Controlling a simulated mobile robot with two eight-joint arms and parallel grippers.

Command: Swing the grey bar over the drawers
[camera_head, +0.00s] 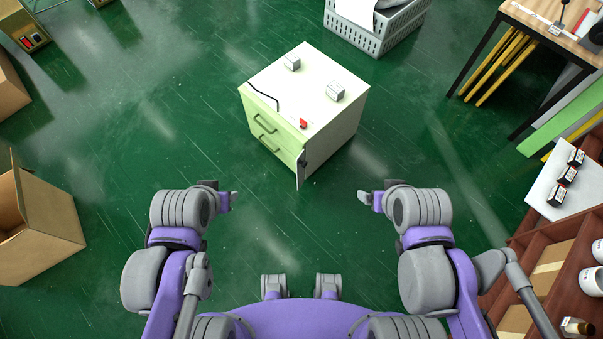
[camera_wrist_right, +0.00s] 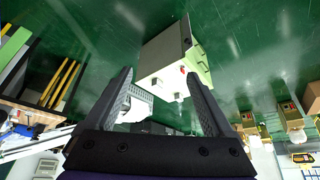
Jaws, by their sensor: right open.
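A pale green and cream drawer cabinet (camera_head: 304,97) stands on the green floor ahead of me. Its two drawer fronts with handles face the lower left. A narrow grey bar (camera_head: 301,168) stands upright at the cabinet's near corner, beside the drawers rather than across them. In the right wrist view, the cabinet (camera_wrist_right: 163,52) appears upside down between the fingers, with the dark bar (camera_wrist_right: 187,33) along its edge. My right gripper (camera_head: 364,196) is open and empty, short of the cabinet. My left gripper (camera_head: 234,200) is also apart from it; its jaws are too small to read.
On the cabinet top lie a red object (camera_head: 303,123), a dark curved cord (camera_head: 263,97) and two small grey boxes. A grey crate (camera_head: 375,35) stands behind. A cardboard box (camera_head: 40,225) is at left, and a table and brown shelf are at right. Floor around the cabinet is clear.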

